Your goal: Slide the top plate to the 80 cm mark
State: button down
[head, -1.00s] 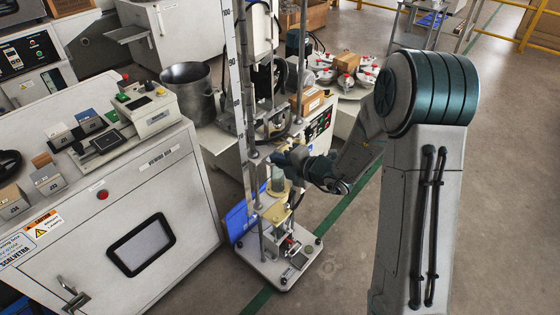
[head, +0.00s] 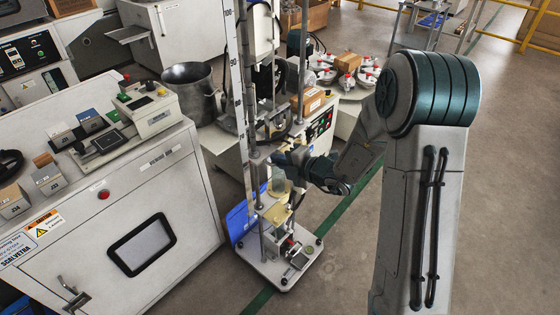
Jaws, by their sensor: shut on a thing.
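The test stand has a white base plate (head: 262,268) on the floor, upright metal rods and a tall white scale (head: 238,120) along its left side. The scale shows marks for 100, 90 and, lower, 80. My gripper (head: 280,157) reaches in from the right, well below the 80 mark, and is shut at the stand's rods. The plate in its jaws is mostly hidden by the fingers and cannot be made out clearly. Below it are a clear cylinder (head: 279,187) and a yellowish lower plate (head: 277,214).
A white cabinet (head: 185,210) stands close on the left, with a metal pot (head: 190,92) behind it. A machine with a control panel (head: 320,124) stands behind the stand. Open floor (head: 335,265) lies to the right.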

dwell(0.6)
jog(key=shift+d+r+p, duration=0.1)
jog(key=shift+r+p, duration=2.85)
jog(key=shift+r, duration=0.05)
jog(key=shift+r+p, duration=2.75)
jog(key=shift+r, duration=0.25)
jog(key=shift+r+p, duration=2.75)
jog(key=shift+r, duration=0.5)
